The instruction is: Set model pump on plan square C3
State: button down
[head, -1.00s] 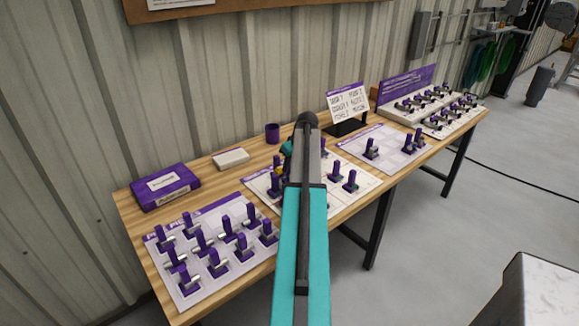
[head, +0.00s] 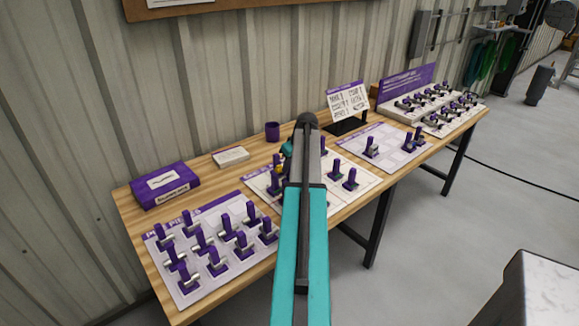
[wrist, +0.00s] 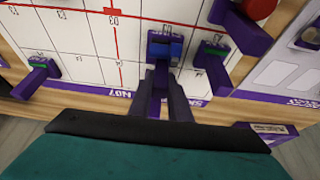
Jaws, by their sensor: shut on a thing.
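My gripper (wrist: 160,88) points down over the plan board and is shut on a purple model with a blue part, which I take to be the model pump (wrist: 165,47). It is upright on or just above a square near the board's lower edge; I cannot tell if it touches. The plan board (wrist: 85,72) has a black grid, red lines and small square labels, too small to read surely. The board also shows in the head view (head: 374,181), partly behind my arm. My gripper and the held model are mostly hidden there.
Green-marked purple models stand left (wrist: 42,68) and close right (wrist: 214,58) of my gripper; a red-topped one (wrist: 256,10) is farther right. A pieces sheet (head: 203,289) with several models lies left. A purple cup (head: 272,132) stands behind.

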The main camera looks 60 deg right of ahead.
jog(key=shift+f, duration=0.15)
jog(key=c, duration=1.6)
grip_release()
jog(key=shift+o, duration=0.2)
jog(key=shift+r, duration=0.7)
jog(key=shift+r+p, duration=1.8)
jog(key=shift+r, duration=1.6)
jog(key=shift+s, duration=0.1)
